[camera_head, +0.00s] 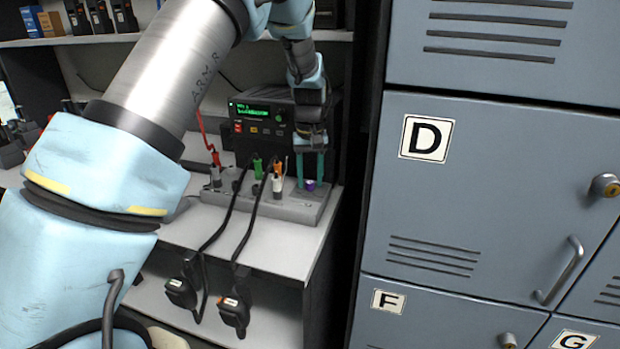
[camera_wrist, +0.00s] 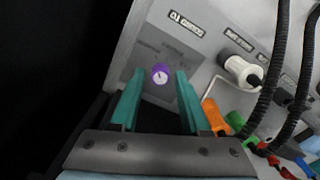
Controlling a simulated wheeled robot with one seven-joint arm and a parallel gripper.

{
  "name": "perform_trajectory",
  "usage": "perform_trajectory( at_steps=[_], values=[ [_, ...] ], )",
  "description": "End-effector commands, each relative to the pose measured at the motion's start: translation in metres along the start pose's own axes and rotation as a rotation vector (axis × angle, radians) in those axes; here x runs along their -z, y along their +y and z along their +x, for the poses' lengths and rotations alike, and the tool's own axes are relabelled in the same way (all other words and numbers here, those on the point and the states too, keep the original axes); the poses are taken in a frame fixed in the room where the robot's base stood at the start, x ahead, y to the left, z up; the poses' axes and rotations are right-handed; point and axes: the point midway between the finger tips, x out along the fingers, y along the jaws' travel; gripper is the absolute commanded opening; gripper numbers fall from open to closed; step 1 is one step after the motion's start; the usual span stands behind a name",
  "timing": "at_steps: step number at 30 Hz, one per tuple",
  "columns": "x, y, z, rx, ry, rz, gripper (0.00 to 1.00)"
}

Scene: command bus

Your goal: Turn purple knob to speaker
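The purple knob (camera_head: 310,185) sits at the right end of the grey connector panel (camera_head: 300,208) on the shelf. In the wrist view the purple knob (camera_wrist: 160,74) has a pale face with a small mark, and shows between and just beyond my fingertips. My gripper (camera_head: 310,168) points down above the knob. Its teal fingers (camera_wrist: 160,82) are apart, one on each side of the knob, with gaps visible. A dark label plate lies around the knob; its wording, including any speaker mark, is too small to read.
A black radio unit (camera_head: 262,115) with a green display stands behind the panel. White, green and orange plugs (camera_head: 277,180) with black cables are left of the knob; in the wrist view a white plug (camera_wrist: 240,72) is to the right. Grey lockers (camera_head: 470,200) stand at right.

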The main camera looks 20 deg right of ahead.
Motion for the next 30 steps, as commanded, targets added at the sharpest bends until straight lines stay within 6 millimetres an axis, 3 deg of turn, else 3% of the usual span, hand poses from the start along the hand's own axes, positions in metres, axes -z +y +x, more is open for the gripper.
perform_trajectory(
  at_steps=[3, 14, 30],
  values=[
    [-0.001, 0.0, 0.0, 0.001, -0.002, 0.0, 0.6],
    [-0.001, 0.0, -0.007, 0.0, -0.002, 0.001, 0.6],
    [0.0, 0.0, -0.098, 0.0, -0.001, 0.0, 0.6]
  ],
)
